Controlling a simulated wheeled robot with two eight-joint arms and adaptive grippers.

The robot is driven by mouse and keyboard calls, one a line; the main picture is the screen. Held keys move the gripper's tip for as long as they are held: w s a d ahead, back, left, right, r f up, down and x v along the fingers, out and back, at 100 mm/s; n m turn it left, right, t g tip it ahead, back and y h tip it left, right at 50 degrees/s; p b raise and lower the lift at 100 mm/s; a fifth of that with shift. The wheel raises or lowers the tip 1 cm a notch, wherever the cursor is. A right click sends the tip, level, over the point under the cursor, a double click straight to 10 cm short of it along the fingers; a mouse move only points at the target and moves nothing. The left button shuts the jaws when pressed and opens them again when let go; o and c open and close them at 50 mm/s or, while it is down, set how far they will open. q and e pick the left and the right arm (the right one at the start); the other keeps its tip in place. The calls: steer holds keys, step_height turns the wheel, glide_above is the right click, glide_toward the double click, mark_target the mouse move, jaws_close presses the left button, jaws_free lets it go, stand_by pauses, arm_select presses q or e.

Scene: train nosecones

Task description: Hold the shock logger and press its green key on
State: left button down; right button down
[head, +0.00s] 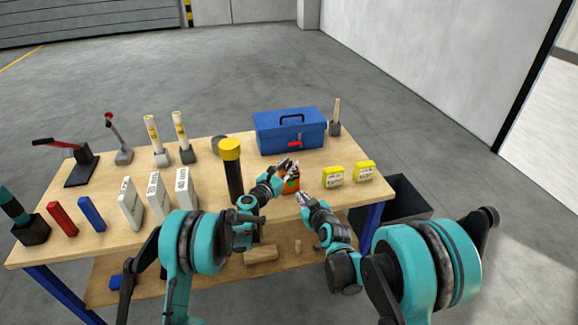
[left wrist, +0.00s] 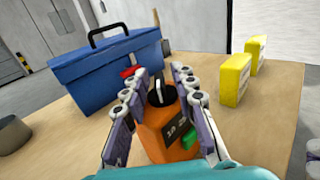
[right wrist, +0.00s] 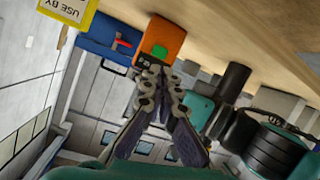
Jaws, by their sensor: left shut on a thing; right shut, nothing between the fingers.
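The shock logger (head: 291,186) is an orange block standing upright near the front edge of the table, with a dark display and a green key. It also shows in the left wrist view (left wrist: 155,117), where the green key (left wrist: 190,137) is on its right-hand face. My left gripper (head: 292,168) is shut on the logger, one finger on each side. My right gripper (head: 302,197) is shut and empty in front of the logger. In the right wrist view its fingertips (right wrist: 157,64) are just short of the green key (right wrist: 159,52); I cannot tell whether they touch.
A blue toolbox (head: 290,132) stands behind the logger. Two yellow blocks (head: 333,177) (head: 365,171) stand to its right. A black post with a yellow top (head: 230,150) stands left of my left gripper. White labelled boxes (head: 158,195) stand farther left. A dark bin (head: 408,200) is beside the table.

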stand_by(0.4)
steer(key=n+g, duration=0.4)
steer(key=g, duration=0.2)
glide_toward(291, 187)
steer(key=shift+y, duration=0.4)
steer(key=shift+s+d+f+x, duration=0.1)
steer(key=shift+f+x, duration=0.05)
steer(key=shift+x, duration=0.6)
steer(key=shift+s+d+f+x, duration=0.1)
steer(key=shift+x, duration=0.7)
steer(key=shift+s+d+f+x, duration=0.1)
steer(key=shift+f+x, duration=0.05)
steer(key=shift+x, duration=0.6)
steer(key=shift+w, duration=0.1)
steer(key=shift+w+a, duration=0.15)
steer(key=shift+w, duration=0.25)
steer(key=shift+s, duration=0.5)
